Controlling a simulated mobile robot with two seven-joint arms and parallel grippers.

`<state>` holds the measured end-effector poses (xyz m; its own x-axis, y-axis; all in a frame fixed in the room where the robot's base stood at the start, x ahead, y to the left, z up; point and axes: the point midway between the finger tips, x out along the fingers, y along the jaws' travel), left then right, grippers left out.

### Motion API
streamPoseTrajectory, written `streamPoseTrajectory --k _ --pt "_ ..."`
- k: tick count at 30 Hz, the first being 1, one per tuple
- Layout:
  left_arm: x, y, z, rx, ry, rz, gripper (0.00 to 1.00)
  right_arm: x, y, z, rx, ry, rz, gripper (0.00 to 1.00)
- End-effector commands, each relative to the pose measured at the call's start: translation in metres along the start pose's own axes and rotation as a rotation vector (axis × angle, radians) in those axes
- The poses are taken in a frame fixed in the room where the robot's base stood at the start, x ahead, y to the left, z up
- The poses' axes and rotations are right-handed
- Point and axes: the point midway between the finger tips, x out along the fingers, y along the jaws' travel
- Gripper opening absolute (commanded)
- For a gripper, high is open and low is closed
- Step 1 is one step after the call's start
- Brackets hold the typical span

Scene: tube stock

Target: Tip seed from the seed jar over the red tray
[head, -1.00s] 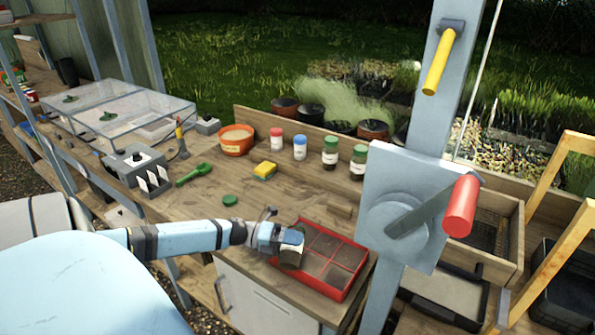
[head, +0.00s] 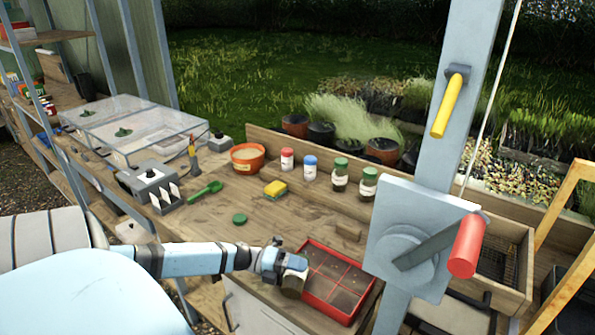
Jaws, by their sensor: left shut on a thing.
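My left gripper (head: 287,263) is shut on the seed jar (head: 294,283), a small dark jar with a pale label. The jar is tilted, at the left edge of the red tray. The red tray (head: 333,315) lies on the wooden bench, divided into compartments of dark soil, with small pale specks on the soil. A green lid (head: 240,219) lies on the bench behind the gripper. Whether seed is leaving the jar is too small to tell. My right gripper is not in view.
Several lidded jars (head: 340,174) line the back board. A grey post with a red-handled crank (head: 466,246) stands right of the tray.

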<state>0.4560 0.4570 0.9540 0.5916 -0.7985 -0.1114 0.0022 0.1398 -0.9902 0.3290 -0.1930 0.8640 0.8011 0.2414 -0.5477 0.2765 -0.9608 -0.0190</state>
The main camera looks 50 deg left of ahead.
Motion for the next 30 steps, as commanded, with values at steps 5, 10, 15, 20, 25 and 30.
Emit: streamPoseTrajectory --k 5,10,15,20,25,30 --pt "0.0 0.0 0.0 -0.007 0.001 -0.001 0.31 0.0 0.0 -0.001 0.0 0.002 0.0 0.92" --pt "0.0 0.0 0.0 -0.006 0.001 -0.001 0.31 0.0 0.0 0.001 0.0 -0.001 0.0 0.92" --pt "0.0 0.001 0.0 0.017 -0.003 -0.002 0.31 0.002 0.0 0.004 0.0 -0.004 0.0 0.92" --pt "0.0 0.002 -0.001 0.171 -0.021 -0.002 0.31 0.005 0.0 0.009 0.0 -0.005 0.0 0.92" --pt "0.0 0.0 0.0 0.195 -0.023 -0.001 0.31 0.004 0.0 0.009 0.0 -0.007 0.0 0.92" --pt "0.002 0.0 -0.001 0.194 -0.022 -0.001 0.31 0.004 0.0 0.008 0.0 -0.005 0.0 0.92"
